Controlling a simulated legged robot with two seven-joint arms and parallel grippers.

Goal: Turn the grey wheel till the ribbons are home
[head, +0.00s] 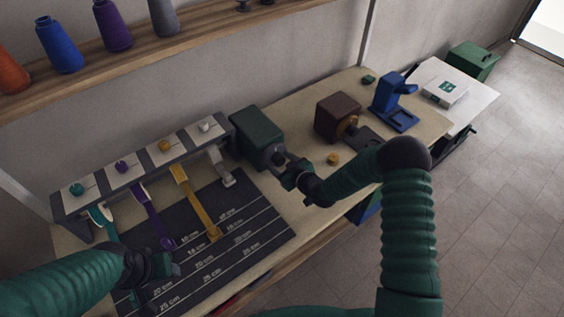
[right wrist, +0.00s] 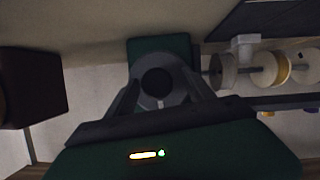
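A green box (head: 258,137) carries the grey wheel (right wrist: 157,62) with a dark round centre. My right gripper (head: 286,168) is at the wheel's front. In the right wrist view its two fingers flank the wheel and appear to close on its sides. Left of the box, a grey rack (head: 140,168) holds a teal ribbon (head: 103,221), a purple ribbon (head: 153,218), a yellow ribbon (head: 197,205) and a short pale grey ribbon (head: 222,168). The yellow one reaches farthest over the marked mat. My left gripper (head: 168,268) is above the mat's left part; its finger opening is unclear.
The dark mat (head: 255,215) has lines marked in cm. A brown box (head: 338,116) with a tan wheel, a small yellow object (head: 333,159) and a blue device (head: 392,102) stand to the right. A shelf (head: 180,42) with thread cones is above.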

